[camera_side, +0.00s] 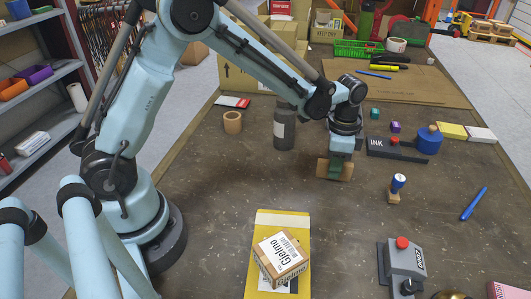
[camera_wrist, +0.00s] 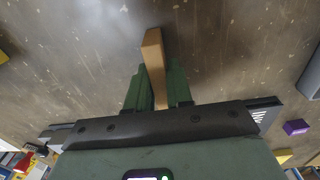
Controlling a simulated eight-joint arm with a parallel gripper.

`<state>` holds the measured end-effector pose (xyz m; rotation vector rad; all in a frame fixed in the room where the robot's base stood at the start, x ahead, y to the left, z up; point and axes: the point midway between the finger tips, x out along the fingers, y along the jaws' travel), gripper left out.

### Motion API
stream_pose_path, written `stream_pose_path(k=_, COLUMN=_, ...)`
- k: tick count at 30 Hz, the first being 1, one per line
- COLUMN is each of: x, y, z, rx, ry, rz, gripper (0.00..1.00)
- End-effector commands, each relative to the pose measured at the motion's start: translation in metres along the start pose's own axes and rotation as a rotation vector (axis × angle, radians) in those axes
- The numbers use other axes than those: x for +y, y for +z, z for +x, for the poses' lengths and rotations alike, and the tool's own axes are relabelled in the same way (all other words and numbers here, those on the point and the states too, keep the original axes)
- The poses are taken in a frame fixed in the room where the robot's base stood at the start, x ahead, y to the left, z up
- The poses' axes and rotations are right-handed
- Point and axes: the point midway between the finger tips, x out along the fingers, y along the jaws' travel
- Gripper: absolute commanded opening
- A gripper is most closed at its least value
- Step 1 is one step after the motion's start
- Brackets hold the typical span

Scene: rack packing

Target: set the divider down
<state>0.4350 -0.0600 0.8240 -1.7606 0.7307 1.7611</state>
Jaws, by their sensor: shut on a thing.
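The divider is a thin brown board (camera_side: 347,172). In the wrist view its narrow edge (camera_wrist: 153,50) stands out beyond the fingers. My gripper (camera_side: 335,164) points down over the middle of the table, with its green fingers closed on the board. In the wrist view the gripper (camera_wrist: 158,78) has one finger on each side of the board. The fingers hide the board's middle. The board's lower edge is at or close to the tabletop; I cannot tell whether it touches.
A dark bottle (camera_side: 284,127) stands left of my gripper. An ink pad (camera_side: 393,149) and a stamp with a blue top (camera_side: 397,184) are to the right. A small carton (camera_side: 281,258) lies on a yellow envelope (camera_side: 283,219) in front. Bare table surrounds the board.

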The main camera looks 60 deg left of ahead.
Motion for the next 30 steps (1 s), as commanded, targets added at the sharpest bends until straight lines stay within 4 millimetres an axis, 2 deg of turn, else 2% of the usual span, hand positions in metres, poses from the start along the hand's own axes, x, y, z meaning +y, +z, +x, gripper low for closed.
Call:
stream_pose_path(k=1, x=0.000, y=0.000, z=0.000, rx=0.000, ry=0.000, rz=0.000, gripper=0.25)
stream_pose_path(k=5, x=0.000, y=0.000, z=0.000, rx=0.000, ry=0.000, rz=0.000, gripper=0.45)
stream_pose_path(k=17, x=0.000, y=0.000, z=-0.006, rx=0.000, ry=0.000, rz=0.000, gripper=0.46)
stream_pose_path(k=20, x=0.000, y=0.000, z=-0.018, rx=0.000, ry=0.000, rz=0.000, gripper=0.46)
stream_pose_path(k=30, x=0.000, y=0.000, z=-0.083, rx=0.000, ry=0.000, rz=0.000, gripper=0.46)
